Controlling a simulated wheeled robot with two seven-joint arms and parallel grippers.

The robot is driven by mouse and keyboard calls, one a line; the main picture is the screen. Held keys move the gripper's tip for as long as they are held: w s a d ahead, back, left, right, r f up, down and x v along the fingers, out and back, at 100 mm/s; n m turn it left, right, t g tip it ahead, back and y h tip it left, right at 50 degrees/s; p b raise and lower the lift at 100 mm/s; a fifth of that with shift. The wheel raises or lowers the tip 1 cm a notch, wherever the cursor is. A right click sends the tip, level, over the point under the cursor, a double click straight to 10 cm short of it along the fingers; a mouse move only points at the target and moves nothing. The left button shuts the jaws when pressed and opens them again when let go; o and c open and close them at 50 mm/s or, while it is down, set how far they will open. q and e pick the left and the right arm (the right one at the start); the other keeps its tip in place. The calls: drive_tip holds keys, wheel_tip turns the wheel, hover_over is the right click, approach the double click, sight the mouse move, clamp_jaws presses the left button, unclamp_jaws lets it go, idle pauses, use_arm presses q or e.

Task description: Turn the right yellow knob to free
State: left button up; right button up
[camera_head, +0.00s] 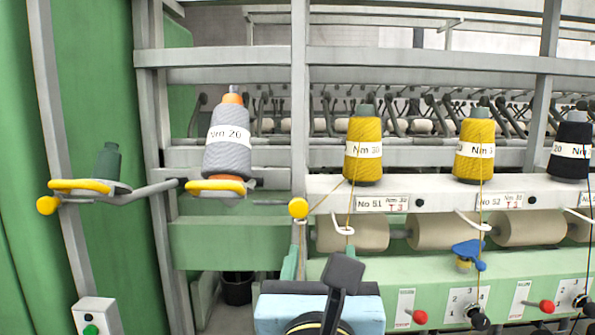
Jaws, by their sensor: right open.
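The right yellow knob (298,208) is a round ball beside the grey upright post, at the right end of a grey bar. Another yellow knob (47,205) is at the far left, on the other side of the bobbin holders. My right gripper (320,258) comes up from the bottom centre, open, with its fingers apart and nothing seen between them. It is below and slightly right of the right knob in the picture, apart from it. A dark grey part of mine covers some of the gripper. My left gripper is not in view.
A grey yarn cone (227,137) stands on a yellow-rimmed holder (215,187), and a dark green spindle (111,163) is on the left holder. Yellow cones (363,147) stand on the white rail to the right.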

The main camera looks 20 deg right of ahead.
sight(299, 210)
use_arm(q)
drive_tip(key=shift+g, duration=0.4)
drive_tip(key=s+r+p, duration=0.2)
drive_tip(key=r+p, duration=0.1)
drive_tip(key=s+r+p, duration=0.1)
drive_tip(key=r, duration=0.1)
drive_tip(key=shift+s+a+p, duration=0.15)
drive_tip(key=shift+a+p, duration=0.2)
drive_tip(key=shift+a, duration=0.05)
use_arm(e)
drive_tip(key=w, duration=0.4)
drive_tip(key=w+r+y, duration=0.1)
drive_tip(key=w, duration=0.3)
drive_tip(key=w+d+y, duration=0.1)
drive_tip(key=w, duration=0.4)
drive_tip(key=shift+w+d+r+n, duration=0.1)
drive_tip(key=shift+r+n, duration=0.1)
drive_tip(key=shift+n, duration=0.1)
drive_tip(key=c, duration=1)
